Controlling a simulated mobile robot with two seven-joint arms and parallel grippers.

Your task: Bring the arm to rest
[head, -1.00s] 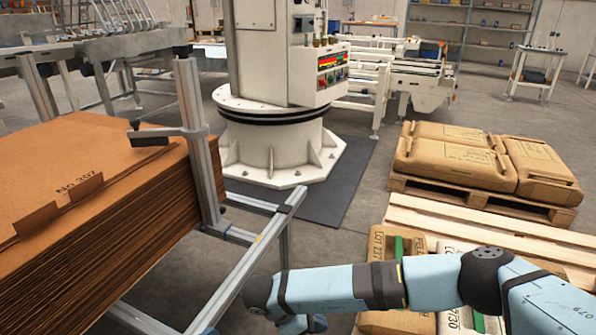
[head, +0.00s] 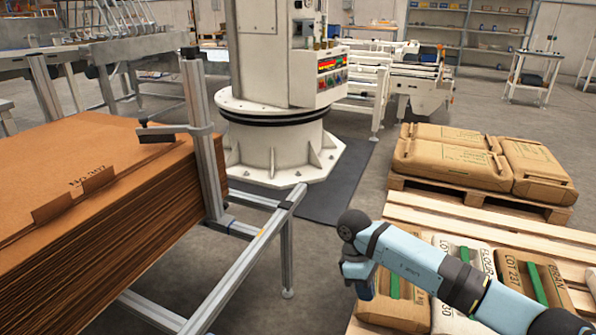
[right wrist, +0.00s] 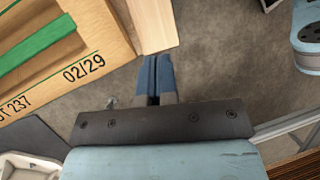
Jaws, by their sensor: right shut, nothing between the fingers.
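My right arm reaches in from the lower right in the head view and bends down at its dark joint. Its gripper (head: 366,292) hangs at the left edge of the near pallet, beside a brown bag. In the right wrist view the blue fingers (right wrist: 155,68) are pressed together with nothing between them. They are above bare grey floor, beside a brown bag (right wrist: 75,15) with a green band and the wooden pallet edge (right wrist: 150,25). My left gripper is not in view.
A near pallet (head: 440,208) carries several bags, partly hidden by my arm. A far pallet (head: 480,197) holds stacked brown bags (head: 450,160). A cardboard stack (head: 90,230) and metal frame (head: 245,260) stand left. A white machine column (head: 265,140) stands behind. Floor between frame and pallets is clear.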

